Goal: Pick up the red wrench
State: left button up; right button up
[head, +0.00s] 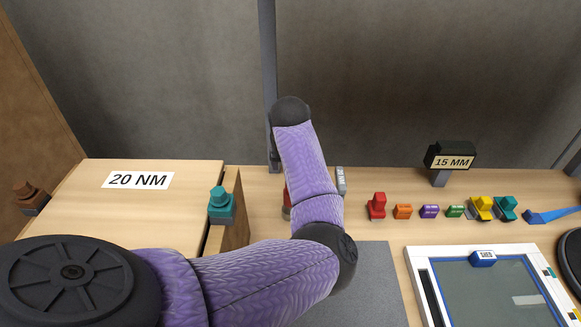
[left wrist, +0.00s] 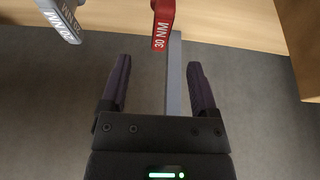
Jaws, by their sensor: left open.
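The red wrench (left wrist: 163,22) shows in the left wrist view as a red part marked 30 NM at the top edge. A grey bar (left wrist: 175,70) runs down from behind it between my fingers; I cannot tell whether it belongs to the wrench. In the head view only a red sliver (head: 287,197) shows beside my purple left forearm, which covers the rest. My left gripper (left wrist: 158,62) is open, its fingertips just short of the red part, with nothing clasped. The gripper itself is hidden in the head view. My right gripper is out of view.
A grey piece marked 20 NM (left wrist: 60,20) is left of the wrench. A wooden box marked 20 NM (head: 150,205) with a teal piece (head: 221,205) stands left.

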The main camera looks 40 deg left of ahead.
pick_arm(q)
jog(key=b+x, duration=0.2)
jog(key=x, duration=0.2)
jog(key=b+x, duration=0.1)
jog(key=x, duration=0.4)
jog(key=shift+s+f+b, duration=0.2)
jog(key=shift+f+b, duration=0.05)
jog(key=shift+b, duration=0.15)
jog(key=shift+r, duration=0.1)
grip_shut()
